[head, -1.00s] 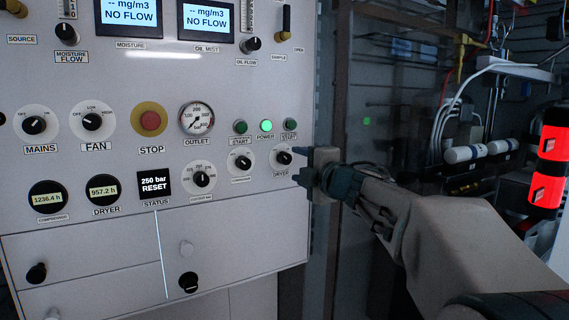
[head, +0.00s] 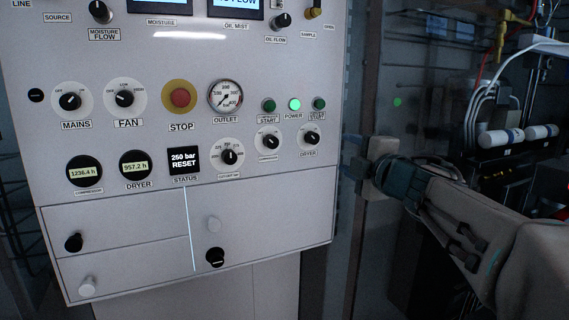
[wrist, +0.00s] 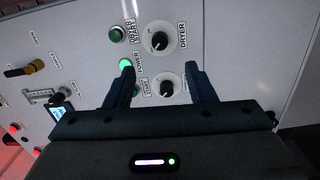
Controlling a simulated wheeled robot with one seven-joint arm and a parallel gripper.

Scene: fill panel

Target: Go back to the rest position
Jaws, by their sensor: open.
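My gripper (head: 350,154) is in the head view just right of the panel's right edge, with its fingers pointing left. It is open and empty. The white panel (head: 120,215) fills the left of the view. The DRYER knob (head: 311,138) is the panel control nearest to my gripper, with a visible gap between them. In the wrist view my two fingers (wrist: 160,76) stand apart. The DRYER knob (wrist: 158,40) shows beyond their tips and another black knob (wrist: 168,84) shows between them. The lit green POWER lamp (wrist: 126,65) is by the left finger.
The panel has MAINS (head: 70,101) and FAN (head: 125,98) knobs, a red STOP button (head: 180,97) and an OUTLET gauge (head: 225,97). Lower drawers (head: 120,240) have small knobs.

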